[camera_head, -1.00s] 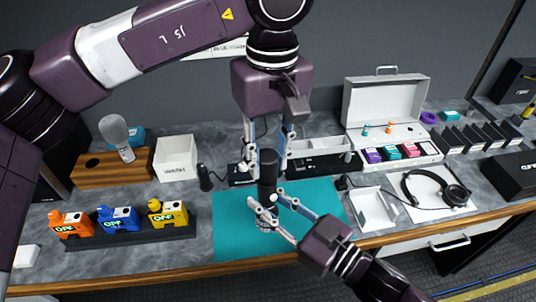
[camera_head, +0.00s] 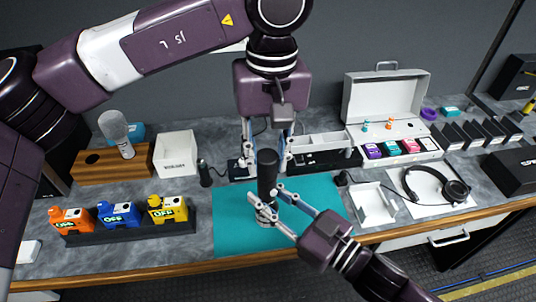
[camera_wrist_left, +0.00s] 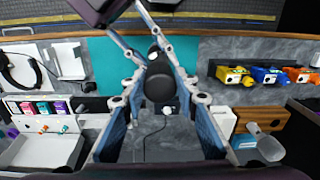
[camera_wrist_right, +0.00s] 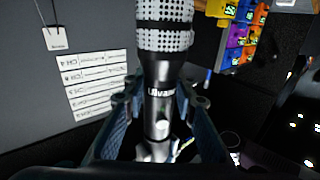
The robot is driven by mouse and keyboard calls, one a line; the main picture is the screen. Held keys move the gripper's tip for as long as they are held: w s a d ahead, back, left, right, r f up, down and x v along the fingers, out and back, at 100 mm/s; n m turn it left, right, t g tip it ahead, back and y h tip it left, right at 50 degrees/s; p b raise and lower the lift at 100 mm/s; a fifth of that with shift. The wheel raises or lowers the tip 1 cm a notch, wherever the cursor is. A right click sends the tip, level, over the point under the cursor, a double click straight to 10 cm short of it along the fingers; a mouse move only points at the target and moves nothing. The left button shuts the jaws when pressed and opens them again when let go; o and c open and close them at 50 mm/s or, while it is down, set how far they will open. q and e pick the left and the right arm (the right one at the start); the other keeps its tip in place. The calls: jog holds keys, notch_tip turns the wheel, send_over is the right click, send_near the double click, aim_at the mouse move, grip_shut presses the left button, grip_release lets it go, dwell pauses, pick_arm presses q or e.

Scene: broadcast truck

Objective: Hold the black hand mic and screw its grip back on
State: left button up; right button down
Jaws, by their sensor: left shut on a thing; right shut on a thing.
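The black grip (camera_head: 267,162) stands almost upright above the teal mat (camera_head: 232,232). My left gripper (camera_head: 266,166) comes from above and is shut on it; its round black end shows in the left wrist view (camera_wrist_left: 158,84). The hand mic's silver mesh head (camera_head: 266,213) is below the grip, so the mic is upside down. My right gripper (camera_head: 270,199) is shut on the mic from the front right. The right wrist view shows the mic's mesh head (camera_wrist_right: 164,25) and lettered body (camera_wrist_right: 160,88). The joint between grip and body is hidden.
A rack of orange, blue and yellow packs (camera_head: 120,217) stands left. Behind are a white box (camera_head: 175,157) and a wooden stand (camera_head: 90,170) with a grey mic. A white tray (camera_head: 373,203), headphones (camera_head: 440,186) and an open case (camera_head: 385,100) are right. The mat's left part is clear.

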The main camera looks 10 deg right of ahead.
pick_arm(q)
jog(key=m, duration=0.8)
jog(key=shift+a, duration=0.15)
jog(key=m, duration=0.5)
jog(key=shift+w+a+m, duration=0.1)
jog(key=shift+w+m, duration=0.1)
jog(key=shift+m, duration=0.2)
jog(key=o, duration=1)
jog(key=shift+r, duration=0.1)
jog(key=shift+s+r, duration=0.1)
jog(key=shift+r, duration=2.1)
